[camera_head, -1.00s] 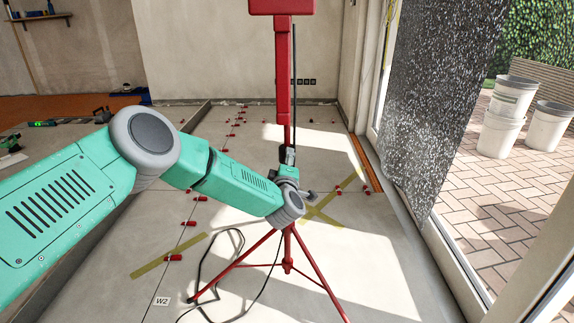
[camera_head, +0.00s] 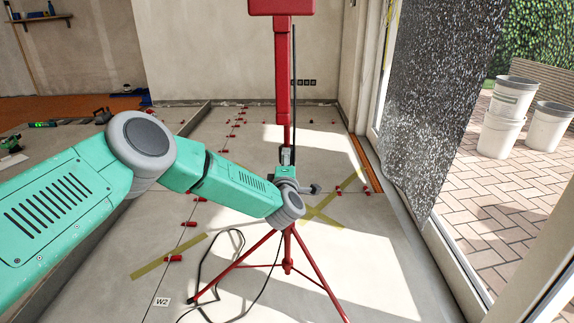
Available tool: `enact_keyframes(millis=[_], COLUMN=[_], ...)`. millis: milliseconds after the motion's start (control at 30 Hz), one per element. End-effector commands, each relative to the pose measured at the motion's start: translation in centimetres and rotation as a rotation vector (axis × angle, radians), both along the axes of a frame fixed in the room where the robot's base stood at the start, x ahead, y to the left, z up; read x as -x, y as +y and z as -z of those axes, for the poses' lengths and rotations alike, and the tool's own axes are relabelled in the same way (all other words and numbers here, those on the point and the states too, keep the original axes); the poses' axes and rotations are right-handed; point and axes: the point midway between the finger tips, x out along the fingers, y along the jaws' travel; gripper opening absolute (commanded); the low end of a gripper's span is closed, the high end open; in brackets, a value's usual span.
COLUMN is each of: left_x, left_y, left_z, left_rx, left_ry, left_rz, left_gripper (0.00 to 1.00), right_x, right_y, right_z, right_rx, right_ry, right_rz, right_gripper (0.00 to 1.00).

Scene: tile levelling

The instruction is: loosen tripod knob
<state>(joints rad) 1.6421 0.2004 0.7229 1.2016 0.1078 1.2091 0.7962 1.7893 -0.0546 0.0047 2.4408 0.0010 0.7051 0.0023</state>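The red tripod (camera_head: 288,247) stands on the tiled floor in the middle, its legs spread and its red mast (camera_head: 284,85) rising to a red head at the top edge. My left arm reaches in from the left, and its wrist covers part of the tripod below the mast. My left gripper (camera_head: 287,156) points away from me at the mast's lower end; its fingers are small and I cannot tell how far they are closed. A small grey part with a dark end (camera_head: 314,189) sticks out right of the wrist. The tripod knob cannot be made out clearly. My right gripper is out of view.
A black cable (camera_head: 205,262) loops on the floor by the tripod's left leg. Red levelling clips (camera_head: 188,224) line the tile joints, with yellow tape crosses (camera_head: 322,216) on the floor. Tools lie at the left. White buckets (camera_head: 497,137) stand outside the right opening.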

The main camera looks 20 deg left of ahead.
Motion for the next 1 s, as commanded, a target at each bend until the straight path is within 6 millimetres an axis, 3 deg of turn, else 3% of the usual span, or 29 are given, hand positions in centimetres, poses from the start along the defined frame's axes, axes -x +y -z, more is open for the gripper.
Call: enact_keyframes(millis=[67, 100, 133, 167, 567, 767, 1000], left_x=[0.2, 0.2, 0.2, 0.2, 0.6, 3.4, 8.3], left_y=[0.4, 0.4, 0.4, 0.3, -0.1, -0.8, -2.2], left_z=[0.7, 0.8, 0.8, 0.7, 0.3, 0.3, 0.5], left_rx=[-0.001, -0.001, -0.001, -0.001, -0.002, -0.002, -0.001], left_ry=[0.012, 0.012, 0.012, 0.012, 0.007, 0.008, 0.01], left_rz=[-0.007, -0.007, -0.007, -0.006, 0.0, 0.0, -0.001], left_gripper=[0.22, 0.57, 0.68, 0.72, 0.72, 0.72, 0.72], right_x=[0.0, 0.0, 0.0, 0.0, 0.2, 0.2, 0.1], right_y=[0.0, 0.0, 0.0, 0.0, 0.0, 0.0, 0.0], right_z=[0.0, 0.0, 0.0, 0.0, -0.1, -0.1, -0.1], right_rx=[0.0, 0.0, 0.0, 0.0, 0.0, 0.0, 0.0], right_ry=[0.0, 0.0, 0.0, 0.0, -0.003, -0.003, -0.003], right_rz=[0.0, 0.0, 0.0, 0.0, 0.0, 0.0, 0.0], right_gripper=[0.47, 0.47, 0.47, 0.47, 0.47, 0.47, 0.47])
